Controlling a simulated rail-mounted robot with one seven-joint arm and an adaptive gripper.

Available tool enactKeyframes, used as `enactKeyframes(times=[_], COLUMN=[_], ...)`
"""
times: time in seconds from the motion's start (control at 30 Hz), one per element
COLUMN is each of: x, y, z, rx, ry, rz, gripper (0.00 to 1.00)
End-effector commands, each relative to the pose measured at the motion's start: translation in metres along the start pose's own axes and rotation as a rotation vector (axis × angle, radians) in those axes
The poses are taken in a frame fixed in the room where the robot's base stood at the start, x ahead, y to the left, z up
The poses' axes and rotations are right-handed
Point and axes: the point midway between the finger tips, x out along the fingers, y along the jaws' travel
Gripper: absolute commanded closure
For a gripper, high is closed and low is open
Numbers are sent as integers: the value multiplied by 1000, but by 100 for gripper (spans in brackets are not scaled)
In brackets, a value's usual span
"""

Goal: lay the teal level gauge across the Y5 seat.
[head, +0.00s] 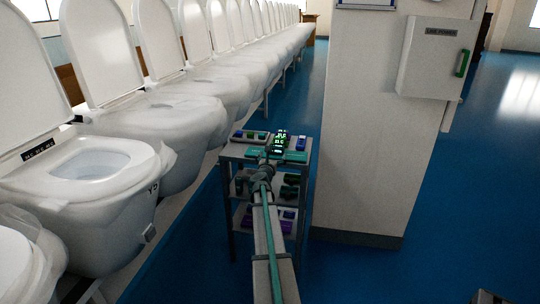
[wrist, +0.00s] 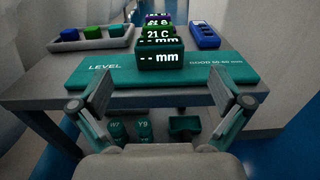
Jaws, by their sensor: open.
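The teal level gauge (wrist: 195,72) lies flat on the top shelf of a small cart, marked LEVEL and GOOD 50-60 mm. Its raised block shows "-- mm". In the head view, the gauge's teal end (head: 296,157) shows beyond my wrist. My gripper (wrist: 160,88) is open and empty, its two fingers apart at the gauge's near edge; I cannot tell whether they touch it. A white toilet seat (head: 60,170) stands at the left with its lid up. The mark on that bowl seems to begin with Y, but its second character is unclear.
The cart (head: 229,153) also holds a tray (wrist: 125,43) of coloured blocks and a blue handheld device (wrist: 205,36). Lower shelves hold more items. Wrapped toilets (head: 150,110) line the left. A white pillar (head: 370,120) stands right of the cart. Blue floor lies between.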

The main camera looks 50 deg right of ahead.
Motion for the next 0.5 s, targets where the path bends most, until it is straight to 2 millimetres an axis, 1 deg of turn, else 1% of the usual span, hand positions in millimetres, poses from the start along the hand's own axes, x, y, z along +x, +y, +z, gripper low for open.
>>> enactKeyframes(times=[0.03,0.2,0.3,0.43,0.5], x=[10,36,44,49,55], y=[1,2,2,2,2], z=[0,0,0,-1,-2], rx=[-1,-4,-4,-4,-4], ry=[0,1,1,1,2], rz=[1,3,3,4,4], gripper=[0,0,0,0,0])
